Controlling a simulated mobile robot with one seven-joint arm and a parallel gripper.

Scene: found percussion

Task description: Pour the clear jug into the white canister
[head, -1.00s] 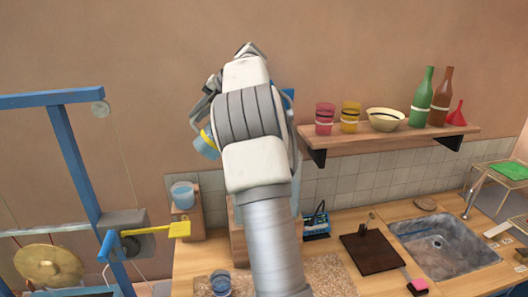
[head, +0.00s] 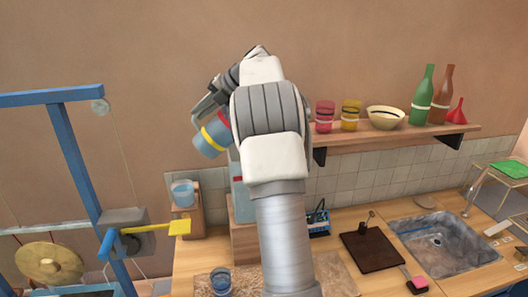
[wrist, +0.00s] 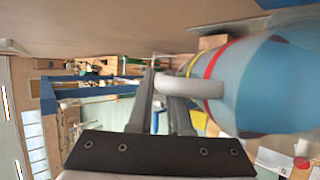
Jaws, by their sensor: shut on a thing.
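A blue-tinted see-through jug (head: 211,139) with a yellow and a red band is held high, left of my arm, and looks tilted. In the wrist view the jug (wrist: 275,85) fills the right side, its pale handle (wrist: 205,88) at the fingers. My gripper (wrist: 162,88) is shut on this handle. In the head view my arm hides most of the gripper. I cannot make out a white canister for certain. A pale blue-grey body with a red mark (head: 242,205) stands on a wooden block, partly behind my arm.
A light blue cup (head: 183,193) stands on a wooden block, and another blue cup (head: 221,281) on the counter. A blue frame (head: 75,160) with a gong (head: 48,262) is at left. A wall shelf (head: 400,136) with bottles, cups and a bowl is at right, above a sink (head: 445,245).

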